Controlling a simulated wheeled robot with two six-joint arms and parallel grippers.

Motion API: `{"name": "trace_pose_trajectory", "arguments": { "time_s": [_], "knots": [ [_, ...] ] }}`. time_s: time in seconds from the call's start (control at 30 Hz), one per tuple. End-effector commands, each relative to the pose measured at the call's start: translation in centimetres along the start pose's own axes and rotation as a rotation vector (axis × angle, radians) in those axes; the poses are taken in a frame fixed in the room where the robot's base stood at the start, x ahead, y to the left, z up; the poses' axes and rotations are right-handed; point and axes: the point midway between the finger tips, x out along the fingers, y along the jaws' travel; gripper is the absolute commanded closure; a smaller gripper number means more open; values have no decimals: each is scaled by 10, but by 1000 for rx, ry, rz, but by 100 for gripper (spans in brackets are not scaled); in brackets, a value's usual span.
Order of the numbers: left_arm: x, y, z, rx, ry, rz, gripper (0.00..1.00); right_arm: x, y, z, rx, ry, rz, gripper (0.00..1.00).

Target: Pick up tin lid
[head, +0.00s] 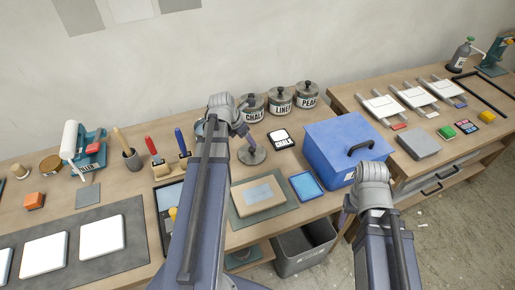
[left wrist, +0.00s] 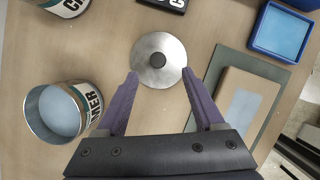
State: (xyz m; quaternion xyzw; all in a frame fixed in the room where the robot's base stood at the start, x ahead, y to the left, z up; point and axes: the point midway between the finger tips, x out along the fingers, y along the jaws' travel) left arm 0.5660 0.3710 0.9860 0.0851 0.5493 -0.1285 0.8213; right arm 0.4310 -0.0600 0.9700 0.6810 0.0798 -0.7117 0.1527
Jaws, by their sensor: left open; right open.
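The tin lid (left wrist: 158,60) is a round grey metal disc with a dark knob, lying flat on the workbench. It also shows in the head view (head: 252,156), just right of my left gripper's arm. My left gripper (left wrist: 160,75) is open. Its purple fingertips are at the near left and right sides of the lid in the wrist view, with nothing held; I cannot tell whether they touch it. My right gripper (head: 346,212) is open and empty near the bench's front edge, below the blue box. An open tin (left wrist: 62,110) with pale blue inside stands left of the lid.
Lidded tins (head: 279,100) stand behind the lid. A black-and-white box (head: 281,139), a blue tray (head: 306,185), a tan block (head: 258,195) on a green mat and a blue box (head: 345,145) are to the right. Bare wood surrounds the lid.

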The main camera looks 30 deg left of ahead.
Motion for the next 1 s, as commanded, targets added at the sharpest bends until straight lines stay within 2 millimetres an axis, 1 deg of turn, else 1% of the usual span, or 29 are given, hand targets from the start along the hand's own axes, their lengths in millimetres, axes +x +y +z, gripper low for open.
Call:
{"name": "trace_pose_trajectory", "arguments": {
  "time_s": [0.13, 0.37, 0.53, 0.67, 0.77, 1.0],
  "knots": [
    [6, 0, -1, 2, 0, 0, 30, 6, -1, 0, 0, 0, 0, 35],
    [27, 0, -1, 4, 1, -1, 30, 25, -2, -2, 0, 0, 0, 35],
    [27, 0, 0, 4, 1, -1, 30, 25, -2, -1, 0, 0, 0, 35],
    [33, 1, -1, 4, 1, -1, 30, 31, -3, -2, 0, 0, 0, 35],
    [44, 2, -2, 5, 1, -1, 30, 41, -4, -2, 0, 0, 0, 35],
    [74, 5, -4, 5, 1, -1, 30, 70, -7, -4, 0, 0, 0, 35]
  ]
}}
